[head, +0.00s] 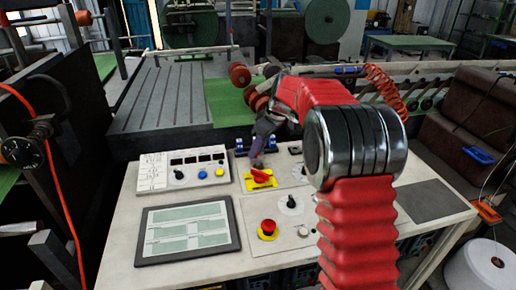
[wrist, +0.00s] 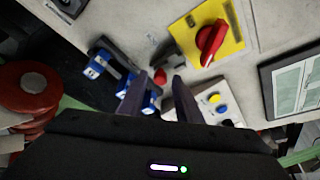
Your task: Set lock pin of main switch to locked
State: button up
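The main switch (head: 261,176) has a red rotary handle on a yellow plate, and it also shows at the top of the wrist view (wrist: 212,42). Beside its plate, in the wrist view, is a small red knob (wrist: 160,76) near a dark grey piece; I take it to be the lock pin, but cannot tell its setting. My gripper (wrist: 158,80) is open, its two fingers apart, with the red knob showing between the fingertips. I cannot tell whether they touch it. In the head view my gripper (head: 259,158) hangs just behind the switch, and the knob is hidden.
Blue padlocks (wrist: 97,64) hang on a dark rack close to my fingers. The console top holds a sheet panel (head: 187,232), a button box (head: 184,172), a red emergency stop (head: 268,228) and a black rotary knob (head: 291,203). A white roll (head: 480,268) stands at the right.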

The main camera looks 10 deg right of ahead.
grip_shut()
dwell(0.3)
